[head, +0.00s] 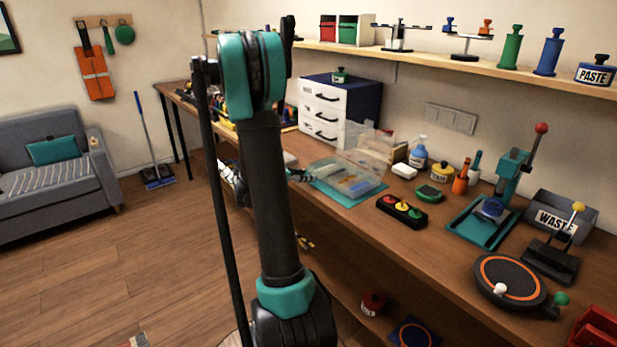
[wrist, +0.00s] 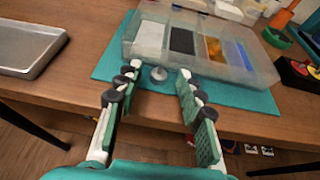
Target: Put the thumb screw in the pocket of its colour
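I cannot tell whether the fingertips are level with the screw. The clear box (wrist: 128,46) has a row of pockets: white (wrist: 150,36), black (wrist: 182,41), orange (wrist: 214,49) and blue (wrist: 239,54). In the head view the box (head: 372,186) lies on the bench, and my gripper (head: 301,175) is at its left, partly hidden by my arm.
A metal tray (wrist: 28,45) lies left of the mat. A box with coloured buttons (head: 402,211) and a green-topped item (head: 430,193) are right of the clear box. White drawers (head: 322,112) stand behind. The bench's front edge is close under my gripper.

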